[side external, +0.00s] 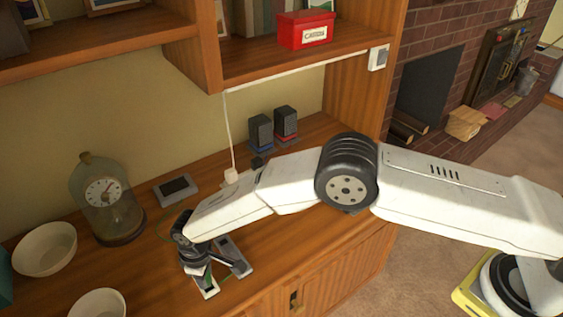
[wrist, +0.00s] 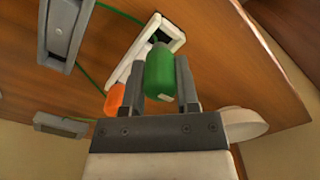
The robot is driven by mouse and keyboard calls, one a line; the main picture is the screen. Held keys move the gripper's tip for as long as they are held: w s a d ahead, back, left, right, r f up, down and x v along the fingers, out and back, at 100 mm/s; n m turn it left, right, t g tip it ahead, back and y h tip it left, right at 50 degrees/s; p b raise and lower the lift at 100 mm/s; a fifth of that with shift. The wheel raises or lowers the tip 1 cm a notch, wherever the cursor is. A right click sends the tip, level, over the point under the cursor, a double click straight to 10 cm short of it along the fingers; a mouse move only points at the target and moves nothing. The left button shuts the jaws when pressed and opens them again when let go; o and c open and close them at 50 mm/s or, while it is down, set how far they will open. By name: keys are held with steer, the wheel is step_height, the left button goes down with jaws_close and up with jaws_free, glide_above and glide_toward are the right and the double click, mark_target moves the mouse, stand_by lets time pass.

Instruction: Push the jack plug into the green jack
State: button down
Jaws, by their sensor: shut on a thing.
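My gripper (wrist: 164,64) is shut on a green plug (wrist: 160,75), which sits between its two fingers in the wrist view. The plug's tip points toward a white-framed jack housing (wrist: 174,38) with a dark opening. I cannot tell whether the tip touches or enters it. An orange piece (wrist: 115,98) shows just left of the fingers. A grey jack housing (wrist: 63,28) lies at the upper left. In the side view my gripper (side external: 200,262) is low over the wooden top beside the housings (side external: 236,258), and the plug cannot be made out. No jack's colour is clear.
A glass-domed clock (side external: 107,200), white bowls (side external: 45,249) and two small speakers (side external: 285,124) stand around. The wooden top (side external: 290,240) is clear toward the right.

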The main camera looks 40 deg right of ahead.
steer(key=shift+r, duration=2.4)
steer(key=shift+r, duration=0.1)
step_height(320, 180, up, 13)
steer(key=w+d, duration=0.4)
steer(key=d, duration=1.5)
steer(key=w+d, duration=0.4)
steer(key=d, duration=1.5)
steer(key=w+d, duration=0.4)
steer(key=d, duration=1.5)
steer(key=shift+s+a+f, duration=0.15)
steer(key=shift+f, duration=1.15)
steer(key=shift+s+a+f, duration=0.1)
steer(key=shift+f, duration=1.2)
